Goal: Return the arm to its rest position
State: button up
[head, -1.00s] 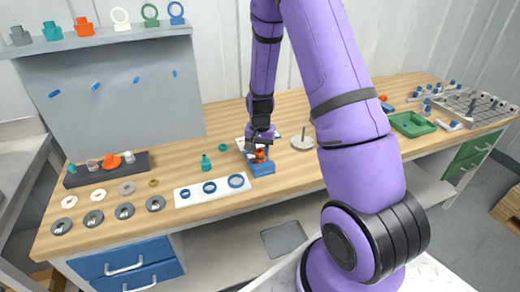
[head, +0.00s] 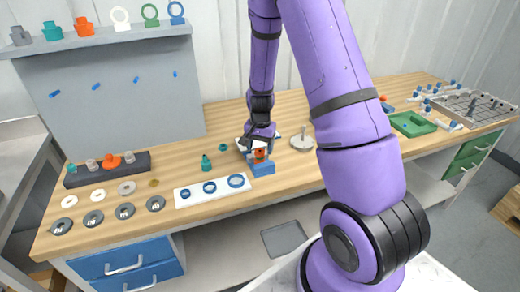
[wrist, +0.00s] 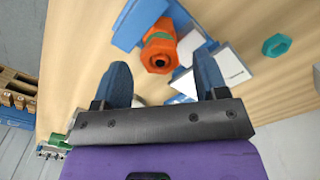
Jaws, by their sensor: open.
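My purple arm reaches over the bench, and my gripper (head: 259,141) is just above and behind a blue fixture (head: 263,169) near the bench's front middle. In the wrist view my gripper (wrist: 163,72) shows two blue-grey fingers, spread apart with nothing held between them. An orange part (wrist: 160,46) with a green band sits at the blue fixture, beyond the fingertips. It also shows below the gripper in the head view (head: 260,155). The fingers appear apart from it, though the exact gap is hard to tell.
A white strip with blue rings (head: 212,190) lies left of the fixture. A teal fitting (head: 206,163) and a round metal disc on a stand (head: 301,142) are nearby. A green tray (head: 411,124) is at right. A grey backboard (head: 115,95) with a shelf stands behind.

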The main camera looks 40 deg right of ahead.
jog(key=shift+r, duration=1.55)
jog(key=shift+r, duration=0.1)
jog(key=s+a+r+n+t, duration=0.15)
jog(key=s+a+r, duration=0.25)
jog(key=r, duration=0.6)
jog(key=s+a+r+n+t, duration=0.1)
jog(key=s+a+r+n, duration=0.25)
jog(key=r, duration=0.75)
jog(key=s+a+r+n+t, duration=0.1)
jog(key=s+a+r+n, duration=0.1)
jog(key=s+r, duration=0.3)
jog(key=s+a+r+n+t, duration=0.1)
jog(key=s+a+r+n, duration=0.2)
jog(key=s, duration=1.1)
notch_tip(320, 180, up, 3)
jog(key=shift+a+r+n+t, duration=0.1)
jog(key=shift+a+n+t, duration=0.2)
jog(key=shift+n+t, duration=0.1)
